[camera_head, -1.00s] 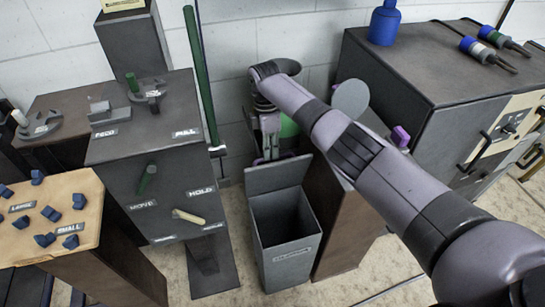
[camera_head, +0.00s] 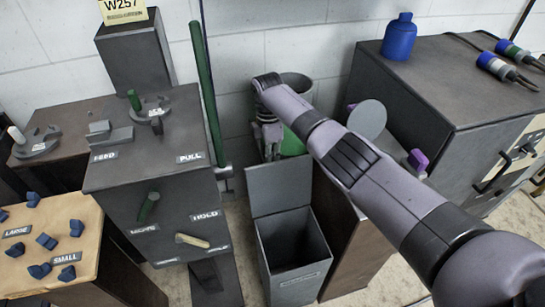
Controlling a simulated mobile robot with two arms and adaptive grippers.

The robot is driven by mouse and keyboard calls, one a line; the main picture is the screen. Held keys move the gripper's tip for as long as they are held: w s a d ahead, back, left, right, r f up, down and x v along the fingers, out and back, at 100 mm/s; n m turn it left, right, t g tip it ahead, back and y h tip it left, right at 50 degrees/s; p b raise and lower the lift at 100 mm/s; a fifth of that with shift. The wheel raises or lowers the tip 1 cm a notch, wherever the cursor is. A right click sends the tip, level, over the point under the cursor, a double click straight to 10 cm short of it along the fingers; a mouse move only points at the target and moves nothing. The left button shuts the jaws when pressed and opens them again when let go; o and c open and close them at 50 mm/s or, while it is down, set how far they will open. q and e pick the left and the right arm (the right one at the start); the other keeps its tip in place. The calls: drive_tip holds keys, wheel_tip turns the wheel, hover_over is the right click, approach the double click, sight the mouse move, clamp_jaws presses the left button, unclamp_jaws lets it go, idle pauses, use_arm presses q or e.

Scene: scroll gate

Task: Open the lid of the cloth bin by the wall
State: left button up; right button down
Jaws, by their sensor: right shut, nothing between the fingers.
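The cloth bin (camera_head: 292,285) is a tall grey open-topped box with a pale label on its front, too small to read. Its lid (camera_head: 280,186) stands up at the back edge, and the dark inside of the bin shows. My right arm reaches in from the lower right over the bin's right side. My right gripper (camera_head: 270,155) points down just behind the raised lid, its fingers shut and empty. The lid hides its tips, so I cannot tell whether they touch the lid. My left gripper is not in view.
A dark cabinet (camera_head: 150,215) with levers and a green pole (camera_head: 211,90) stand left of the bin. A brown box (camera_head: 345,245) adjoins its right. A green-and-grey container (camera_head: 297,92) stands behind the gripper. A grey machine (camera_head: 425,100) with a blue bottle (camera_head: 398,38) is at right.

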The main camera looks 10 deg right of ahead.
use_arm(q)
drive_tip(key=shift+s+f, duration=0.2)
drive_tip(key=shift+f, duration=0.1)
use_arm(e)
drive_tip(key=f, duration=0.1)
drive_tip(key=s+f, duration=0.1)
drive_tip(key=shift+s+a+f, duration=0.15)
drive_tip(key=shift+f, duration=0.25)
drive_tip(key=c, duration=2.3)
unclamp_jaws()
drive_tip(key=o, duration=0.5)
drive_tip(key=shift+f, duration=0.1)
drive_tip(key=shift+o, duration=0.7)
drive_tip(key=shift+w, duration=0.2)
drive_tip(key=shift+w+r, duration=0.15)
drive_tip(key=shift+r, duration=0.15)
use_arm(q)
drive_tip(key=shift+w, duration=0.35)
use_arm(e)
drive_tip(key=w+r, duration=0.3)
drive_tip(key=r, duration=1)
drive_tip(key=shift+r, duration=0.35)
